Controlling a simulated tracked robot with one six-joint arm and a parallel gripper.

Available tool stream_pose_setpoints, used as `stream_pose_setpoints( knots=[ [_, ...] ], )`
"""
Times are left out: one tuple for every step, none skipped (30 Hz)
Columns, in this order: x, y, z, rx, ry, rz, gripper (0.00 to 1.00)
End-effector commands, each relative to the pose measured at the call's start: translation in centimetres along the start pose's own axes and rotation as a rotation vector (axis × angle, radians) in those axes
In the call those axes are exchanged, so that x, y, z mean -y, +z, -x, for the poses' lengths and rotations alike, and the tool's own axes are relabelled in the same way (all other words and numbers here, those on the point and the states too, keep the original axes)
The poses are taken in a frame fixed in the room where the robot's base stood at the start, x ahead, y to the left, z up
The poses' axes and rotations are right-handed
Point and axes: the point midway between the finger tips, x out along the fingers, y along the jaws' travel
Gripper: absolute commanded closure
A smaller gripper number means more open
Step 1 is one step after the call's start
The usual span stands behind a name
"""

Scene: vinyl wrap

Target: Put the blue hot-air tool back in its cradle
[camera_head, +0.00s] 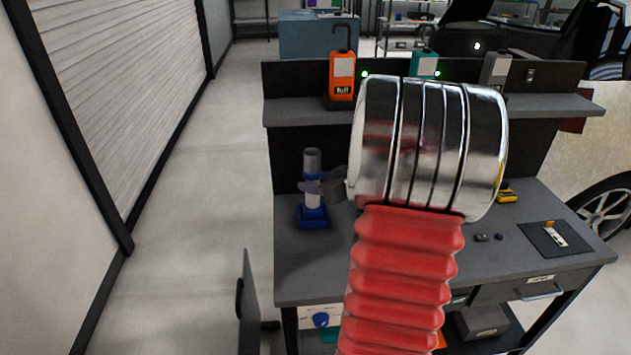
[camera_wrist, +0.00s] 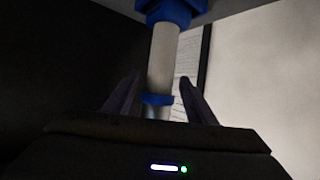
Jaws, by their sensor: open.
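An upright blue-and-grey piece (camera_head: 312,160) stands at the left end of the grey workbench, with a dark grey top, blue collar, pale tube and blue base (camera_head: 313,218). I take it for the hot-air tool; I cannot tell whether the blue base is its cradle or part of it. My gripper (camera_head: 318,188) is open at the pale tube, its fingers at mid-height. In the wrist view, my open gripper (camera_wrist: 155,98) has one finger on each side of the pale tube (camera_wrist: 163,60) and its blue collar (camera_wrist: 157,99). Contact cannot be told. My arm hides the bench middle.
The shelf (camera_head: 300,112) behind carries an orange device (camera_head: 342,76), a green one (camera_head: 424,64) and a grey one (camera_head: 496,68). A yellow item (camera_head: 507,195) and a dark mat (camera_head: 555,238) lie on the right of the workbench (camera_head: 310,270). Floor is clear at left.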

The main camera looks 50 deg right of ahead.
Motion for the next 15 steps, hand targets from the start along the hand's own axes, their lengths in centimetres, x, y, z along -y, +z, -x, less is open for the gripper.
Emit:
stream_pose_setpoints(
  knots=[
    [-0.1,-0.1,0.9,-0.001,0.004,0.0,0.49],
    [-0.1,-0.1,1.3,-0.001,0.003,0.0,0.49],
    [-0.1,-0.1,2.0,-0.002,0.003,0.0,0.49],
    [-0.1,-0.1,2.5,-0.001,0.003,0.0,0.49],
    [-0.1,0.0,3.0,-0.001,0.003,0.001,0.49],
    [-0.1,-0.1,3.7,-0.002,0.004,0.001,0.49],
    [-0.1,-0.1,4.2,-0.001,0.004,0.0,0.49],
    [-0.1,-0.1,4.7,-0.002,0.003,0.0,0.49],
    [-0.1,-0.1,5.4,-0.001,0.004,0.001,0.49],
    [-0.1,0.0,5.9,-0.001,0.004,0.001,0.49],
    [-0.1,-0.1,6.4,-0.002,0.004,0.0,0.49],
    [-0.1,-0.1,7.1,-0.002,0.003,0.001,0.49],
    [-0.1,-0.1,7.6,-0.001,0.004,0.0,0.49],
    [-0.1,0.0,8.0,-0.001,0.004,0.0,0.49],
    [-0.1,0.0,8.5,0.0,0.003,0.001,0.49]
  ],
)
